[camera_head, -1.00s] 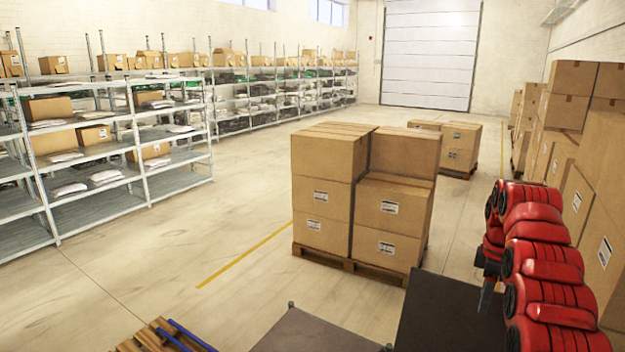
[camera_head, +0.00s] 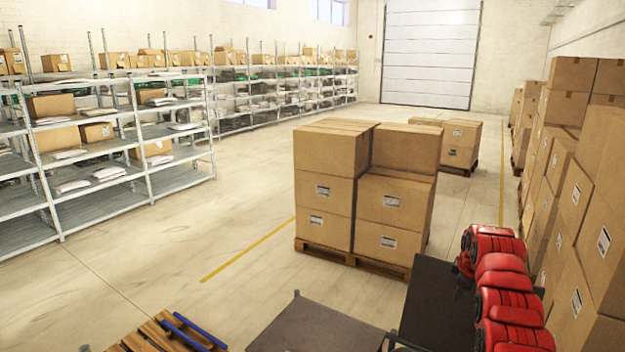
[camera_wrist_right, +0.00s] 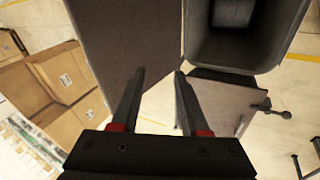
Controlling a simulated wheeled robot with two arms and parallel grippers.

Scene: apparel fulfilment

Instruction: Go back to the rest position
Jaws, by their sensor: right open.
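My right arm, red with black joints, stands at the lower right of the head view, beside a dark flat surface (camera_head: 432,295). Its gripper (camera_head: 462,280) is small and partly hidden by the arm there. In the right wrist view my right gripper (camera_wrist_right: 156,80) has its two black fingers apart, with nothing between them. My left arm and gripper are not in view.
A grey tabletop (camera_head: 318,328) and a wooden pallet (camera_head: 150,338) with blue bars lie at the bottom. Stacked cartons (camera_head: 365,200) stand ahead, more (camera_head: 580,250) at right. Shelves (camera_head: 100,165) line the left. A grey bin (camera_wrist_right: 245,40) shows in the wrist view. The middle floor is open.

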